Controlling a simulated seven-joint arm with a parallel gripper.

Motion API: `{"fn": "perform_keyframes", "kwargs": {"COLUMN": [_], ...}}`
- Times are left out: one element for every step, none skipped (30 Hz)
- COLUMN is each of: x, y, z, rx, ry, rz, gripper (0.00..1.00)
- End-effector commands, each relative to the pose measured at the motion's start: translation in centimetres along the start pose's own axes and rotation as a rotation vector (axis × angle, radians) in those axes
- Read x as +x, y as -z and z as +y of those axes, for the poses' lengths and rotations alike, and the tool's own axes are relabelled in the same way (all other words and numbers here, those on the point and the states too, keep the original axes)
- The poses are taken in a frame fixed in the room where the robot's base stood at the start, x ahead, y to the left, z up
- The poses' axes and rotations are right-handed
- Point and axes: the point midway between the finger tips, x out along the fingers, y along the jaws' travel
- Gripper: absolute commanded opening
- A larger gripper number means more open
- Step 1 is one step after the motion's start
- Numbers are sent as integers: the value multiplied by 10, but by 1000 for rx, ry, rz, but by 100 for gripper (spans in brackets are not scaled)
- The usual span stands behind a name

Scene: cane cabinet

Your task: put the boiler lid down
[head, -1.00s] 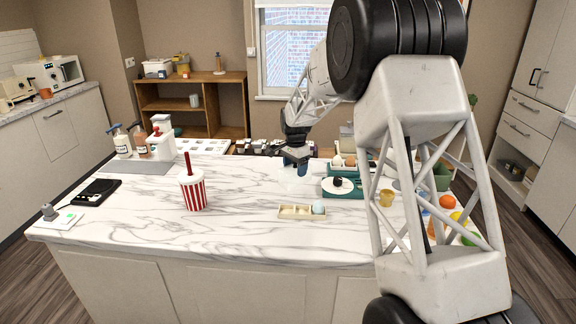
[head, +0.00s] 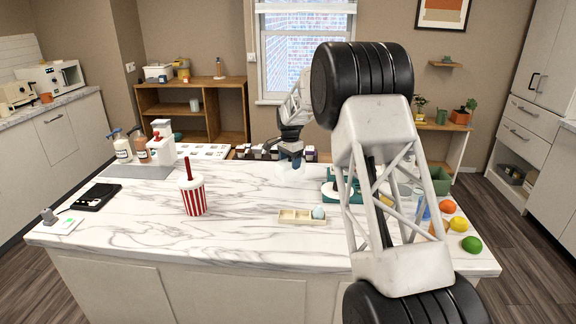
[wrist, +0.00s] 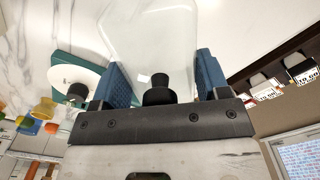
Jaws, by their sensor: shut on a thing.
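My gripper (head: 291,157) is over the back of the marble counter, left of the teal egg boiler (head: 330,192). It is shut on the clear boiler lid (head: 289,170), which is faint in the head view. In the wrist view the lid (wrist: 155,35) is a transparent dome, with its black knob (wrist: 158,92) between the blue fingers of my gripper (wrist: 163,78). The boiler's white plate and teal edge (wrist: 62,58) are at the left there. My arm hides part of the boiler in the head view. I cannot tell whether the lid touches the counter.
A striped cup (head: 193,197) stands left of centre. A cream tray (head: 296,217) with a pale blue egg (head: 319,212) is nearer the front. Small boxes (head: 262,151) line up behind the counter. Fruit (head: 471,244) lies at the right. The marble between cup and gripper is clear.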

Motion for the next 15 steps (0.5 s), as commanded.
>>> {"fn": "perform_keyframes", "kwargs": {"x": [1,1,2,3,3,3,3,3,3,3,3,3,3,4,4], "y": [3,5,7,8,10,12,13,14,16,17,17,18,19,19,19], "z": [-5,-8,-11,-14,-17,-20,-22,-24,-26,-28,-29,-30,-31,-32,-32], "rx": [0,0,0,0,0,0,0,0,0,0,0,0,0,0,0], "ry": [1,1,0,0,0,0,0,0,0,1,1,1,1,1,0], "rz": [0,0,0,0,0,0,0,0,0,0,0,0,0,0,0], "gripper": [44,44,44,44,44,44,44,44,44,44,44,44,44,44,44]}}
